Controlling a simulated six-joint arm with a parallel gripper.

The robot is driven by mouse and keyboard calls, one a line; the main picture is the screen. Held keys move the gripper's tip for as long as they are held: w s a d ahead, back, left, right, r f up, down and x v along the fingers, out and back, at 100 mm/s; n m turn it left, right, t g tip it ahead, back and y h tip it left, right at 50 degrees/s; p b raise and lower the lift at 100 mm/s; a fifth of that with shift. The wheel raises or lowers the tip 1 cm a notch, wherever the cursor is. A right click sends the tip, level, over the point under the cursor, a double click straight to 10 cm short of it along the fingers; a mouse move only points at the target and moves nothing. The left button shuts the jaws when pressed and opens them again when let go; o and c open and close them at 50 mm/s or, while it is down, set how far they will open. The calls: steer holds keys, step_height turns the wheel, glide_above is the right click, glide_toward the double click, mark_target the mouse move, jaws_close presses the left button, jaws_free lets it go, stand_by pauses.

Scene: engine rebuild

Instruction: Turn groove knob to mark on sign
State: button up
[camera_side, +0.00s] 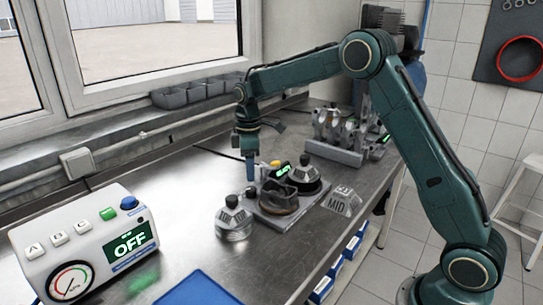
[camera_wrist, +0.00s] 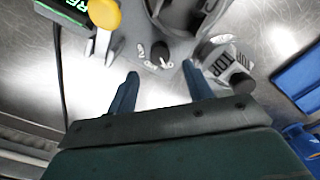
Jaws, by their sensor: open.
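A small dark knob (camera_wrist: 160,50) with markings around it sits on the grey fixture plate, in the upper middle of the wrist view. One marking resembles "OIL"; its pointer direction is too small to read surely. A grey sign reading "MID" (camera_side: 341,200) stands right of the fixture (camera_side: 272,222). My gripper (camera_side: 250,176) points down at the fixture's left side. In the wrist view its two blue fingers (camera_wrist: 160,78) are apart with nothing between them, near the knob and not around it.
A black-topped canister (camera_side: 233,218) stands beside the fixture; the wrist view shows "TOP" on it (camera_wrist: 236,64). A white control box (camera_side: 85,245) reads "OFF". A blue tray (camera_side: 198,290) lies in front.

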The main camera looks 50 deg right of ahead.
mark_target(251, 189)
steer(key=shift+f, duration=3.15)
steer(key=c, duration=1)
steer(key=shift+m, duration=0.4)
steer(key=m, duration=1)
